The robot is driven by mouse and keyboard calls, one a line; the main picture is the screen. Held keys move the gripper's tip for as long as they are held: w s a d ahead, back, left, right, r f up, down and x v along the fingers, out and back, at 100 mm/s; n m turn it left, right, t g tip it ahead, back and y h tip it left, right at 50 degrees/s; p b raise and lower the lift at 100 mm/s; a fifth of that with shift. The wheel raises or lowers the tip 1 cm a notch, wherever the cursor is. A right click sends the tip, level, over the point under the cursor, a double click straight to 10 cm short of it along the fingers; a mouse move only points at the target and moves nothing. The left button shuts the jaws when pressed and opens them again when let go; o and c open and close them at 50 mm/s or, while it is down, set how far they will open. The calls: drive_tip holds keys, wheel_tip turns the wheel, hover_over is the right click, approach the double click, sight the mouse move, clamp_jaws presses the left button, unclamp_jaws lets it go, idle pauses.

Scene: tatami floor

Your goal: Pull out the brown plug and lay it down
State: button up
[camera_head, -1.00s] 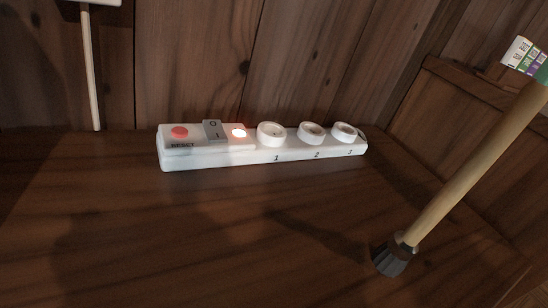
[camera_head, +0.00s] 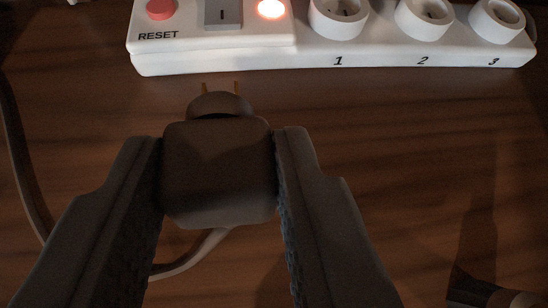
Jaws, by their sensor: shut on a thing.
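The brown plug (camera_head: 217,180) is between the two fingers of my gripper (camera_head: 221,138), which is shut on it. The plug looks dark in the shade, and its two metal prongs point away from me toward the white power strip (camera_head: 220,56). The prongs are bare and apart from the strip. Its pale cord (camera_head: 190,262) shows below the plug, curving to the left. Sockets 1 (camera_head: 338,17), 2 (camera_head: 424,17) and 3 (camera_head: 497,18) on the strip are all empty. I cannot tell whether the plug touches the wooden surface below.
The strip has a red reset button (camera_head: 160,8), a grey switch (camera_head: 222,14) and a lit lamp (camera_head: 271,8). The dark wooden surface (camera_head: 400,140) is clear right of the plug. A dark-ended stick (camera_head: 472,290) stands at the lower right.

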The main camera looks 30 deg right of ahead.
sight(239, 238)
drive_tip(key=shift+f+b, duration=0.9)
drive_tip(key=shift+f, duration=2.25)
drive_tip(key=o, duration=1.1)
drive_tip(key=shift+c, duration=0.2)
drive_tip(key=p+v, duration=0.2)
drive_tip(key=v, duration=0.9)
drive_tip(key=shift+r, duration=0.1)
drive_tip(key=shift+s+a+r+b, duration=0.15)
drive_tip(key=shift+s+b, duration=0.15)
drive_tip(key=shift+b, duration=0.5)
drive_tip(key=shift+b+v, duration=0.85)
drive_tip(key=shift+v, duration=0.1)
